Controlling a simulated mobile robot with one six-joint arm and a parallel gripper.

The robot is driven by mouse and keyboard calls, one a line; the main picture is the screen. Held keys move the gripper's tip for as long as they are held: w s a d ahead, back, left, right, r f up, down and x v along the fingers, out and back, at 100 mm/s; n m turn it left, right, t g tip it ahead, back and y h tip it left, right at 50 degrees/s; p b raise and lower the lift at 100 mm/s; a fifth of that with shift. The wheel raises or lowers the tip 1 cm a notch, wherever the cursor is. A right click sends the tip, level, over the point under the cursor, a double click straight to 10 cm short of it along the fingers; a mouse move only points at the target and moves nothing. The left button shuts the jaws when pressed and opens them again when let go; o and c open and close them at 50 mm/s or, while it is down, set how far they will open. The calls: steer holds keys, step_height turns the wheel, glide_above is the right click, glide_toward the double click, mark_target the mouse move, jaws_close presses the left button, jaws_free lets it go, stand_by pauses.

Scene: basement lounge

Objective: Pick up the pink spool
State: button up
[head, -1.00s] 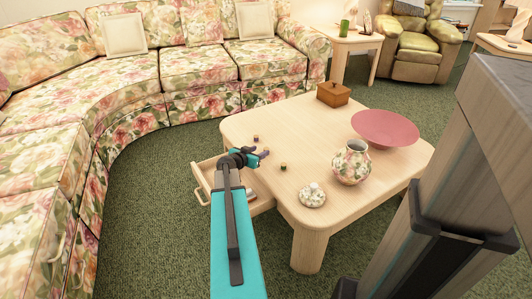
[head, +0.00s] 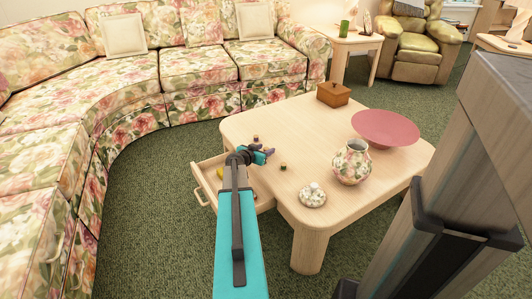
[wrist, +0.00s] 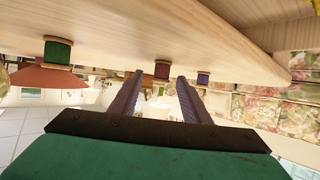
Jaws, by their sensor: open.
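In the wrist view, which looks upside down, a dark pinkish-red spool (wrist: 162,70) with pale wooden ends sits on the tabletop. It shows between my two fingers, beyond their tips and apart from them. A green spool (wrist: 57,53) is at the left and a purple spool (wrist: 203,77) is just right of the right finger. In the head view, my gripper (head: 268,151) is low over the coffee table's near left part, open and empty. Small spools show behind it (head: 256,138) and to its right (head: 283,166); their colours are hard to tell there.
The coffee table (head: 330,210) has an open drawer (head: 206,180) at its left, with something yellow (head: 220,172) inside. A wooden box (head: 333,95), pink bowl (head: 386,128), floral vase (head: 352,163) and lidded pot (head: 312,195) stand on the table. A floral sofa (head: 200,70) curves behind.

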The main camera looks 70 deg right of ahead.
jaws_close()
stand_by(0.3)
steer(key=shift+r, duration=0.75)
step_height(320, 180, up, 2)
steer(key=shift+r+p, duration=0.2)
steer(key=shift+p, duration=0.4)
steer(key=s+a, duration=0.1)
steer(key=a, duration=0.3)
steer(key=s+a, duration=0.2)
steer(key=a, duration=0.2)
steer(key=s+a+r, duration=0.1)
steer(key=a, duration=0.3)
steer(key=shift+s+a, duration=0.3)
steer(key=shift+a+r+p, duration=0.1)
steer(key=shift+a+p, duration=0.05)
steer(key=shift+p, duration=0.35)
steer(key=p, duration=0.1)
steer(key=a+p, duration=0.1)
steer(key=p, duration=0.1)
steer(key=shift+s+r, duration=0.1)
steer(key=shift+s, duration=0.1)
steer(key=a+p, duration=0.1)
steer(key=p, duration=0.1)
steer(key=shift+s+p, duration=0.2)
steer(key=shift+p, duration=0.15)
